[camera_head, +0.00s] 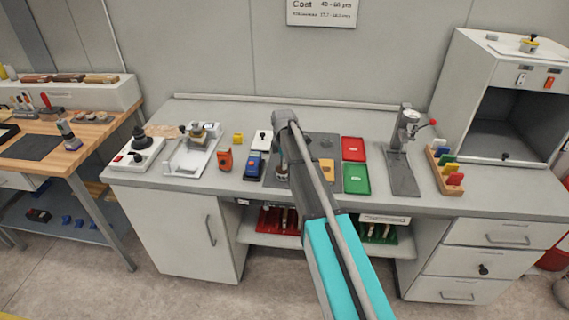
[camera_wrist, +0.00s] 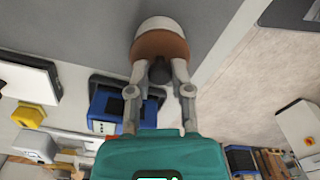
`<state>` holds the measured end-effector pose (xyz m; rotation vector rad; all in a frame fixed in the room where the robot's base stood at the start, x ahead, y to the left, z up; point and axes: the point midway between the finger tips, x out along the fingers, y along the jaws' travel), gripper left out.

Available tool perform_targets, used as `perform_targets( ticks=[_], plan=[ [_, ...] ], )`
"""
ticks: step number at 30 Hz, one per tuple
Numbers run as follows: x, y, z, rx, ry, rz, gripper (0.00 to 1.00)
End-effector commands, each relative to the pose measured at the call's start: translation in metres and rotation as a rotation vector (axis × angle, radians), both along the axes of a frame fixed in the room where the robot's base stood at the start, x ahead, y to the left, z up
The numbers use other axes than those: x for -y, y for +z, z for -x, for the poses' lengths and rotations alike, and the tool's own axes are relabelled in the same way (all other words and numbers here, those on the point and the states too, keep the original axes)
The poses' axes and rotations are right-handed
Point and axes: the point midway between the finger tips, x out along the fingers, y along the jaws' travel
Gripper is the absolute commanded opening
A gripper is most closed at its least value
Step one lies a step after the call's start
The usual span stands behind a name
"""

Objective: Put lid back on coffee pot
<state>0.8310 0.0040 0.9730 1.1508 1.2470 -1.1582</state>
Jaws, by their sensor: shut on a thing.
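In the wrist view my gripper (camera_wrist: 160,78) is shut on a dark knob (camera_wrist: 160,72). Just beyond the knob is a round piece with a brown band (camera_wrist: 160,45) and a white far part (camera_wrist: 160,24). I cannot tell whether the knob, band and white part are one thing or a lid on a pot. They are over or on a grey mat (camera_wrist: 80,25). In the head view a small pale and brown thing (camera_head: 282,172) shows left of my arm, on the dark mat (camera_head: 271,183). My arm hides the fingertips there, and no clear coffee pot shows.
A blue meter (camera_head: 253,165) and an orange meter (camera_head: 225,160) stand left of the mat. The bench front edge is close to the mat.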

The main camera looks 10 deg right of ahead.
Motion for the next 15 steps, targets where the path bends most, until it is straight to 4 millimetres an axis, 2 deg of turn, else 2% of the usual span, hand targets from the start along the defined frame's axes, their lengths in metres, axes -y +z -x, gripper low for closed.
perform_targets(
  ticks=[12, 13, 15],
  plan=[
    [-0.0004, -0.0004, -0.0001, 0.000, 0.000, 0.000, 0.14],
    [-0.0004, -0.0004, -0.0001, 0.000, 0.000, 0.000, 0.31],
    [-0.0004, -0.0004, -0.0001, 0.000, 0.000, 0.000, 0.44]
  ],
)
